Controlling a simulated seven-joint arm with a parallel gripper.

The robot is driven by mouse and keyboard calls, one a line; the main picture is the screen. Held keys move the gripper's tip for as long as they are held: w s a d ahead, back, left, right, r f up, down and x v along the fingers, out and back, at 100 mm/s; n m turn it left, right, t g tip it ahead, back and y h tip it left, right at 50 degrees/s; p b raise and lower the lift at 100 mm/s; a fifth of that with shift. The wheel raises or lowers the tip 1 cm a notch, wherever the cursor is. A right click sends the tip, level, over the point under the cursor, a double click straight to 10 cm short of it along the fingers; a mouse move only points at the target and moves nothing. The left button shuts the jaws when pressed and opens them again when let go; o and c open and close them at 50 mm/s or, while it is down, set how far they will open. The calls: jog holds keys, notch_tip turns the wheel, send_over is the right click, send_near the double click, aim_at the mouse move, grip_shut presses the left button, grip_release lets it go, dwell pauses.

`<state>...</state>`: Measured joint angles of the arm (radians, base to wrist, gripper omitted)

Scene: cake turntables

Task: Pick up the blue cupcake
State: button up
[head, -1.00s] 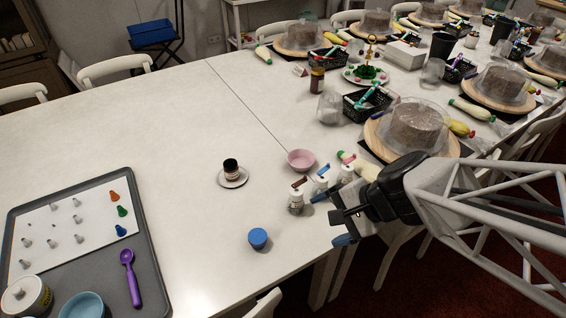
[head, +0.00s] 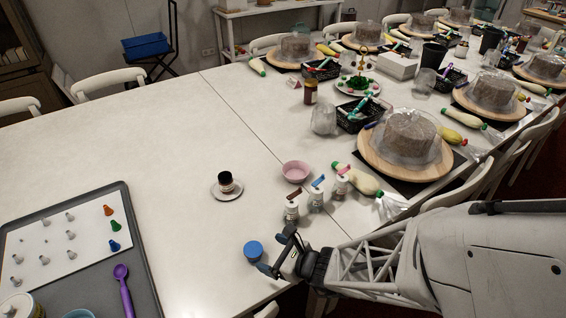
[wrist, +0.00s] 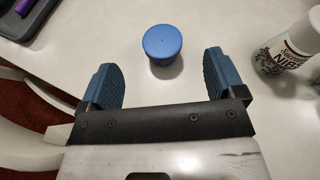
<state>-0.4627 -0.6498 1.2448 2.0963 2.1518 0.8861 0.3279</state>
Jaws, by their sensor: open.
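The blue cupcake (head: 253,250) is a small round blue-topped thing standing upright on the white table near its front edge. In the wrist view the blue cupcake (wrist: 162,43) sits just beyond the fingertips, roughly centred between them. My gripper (head: 279,253) is just to the right of it in the head view, low near the table. In the wrist view my gripper (wrist: 164,75) shows two blue padded fingers spread wide with nothing between them. The cupcake appears apart from both fingers.
Several sprinkle bottles (head: 316,199) stand behind my gripper; one bottle (wrist: 290,50) is close to the right finger. A grey tray (head: 143,255) is at left. Table between is clear.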

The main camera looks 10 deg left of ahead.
aim_at(257, 252)
jog(key=shift+a+f+m+t, duration=0.1)
jog(key=shift+f+m+t, duration=0.2)
jog(key=shift+f+m, duration=0.75)
jog(key=shift+f+n, duration=0.2)
jog(key=shift+n, duration=0.05)
jog(key=shift+x, duration=1.3)
jog(key=shift+x, duration=2.6)
jog(key=c, duration=1)
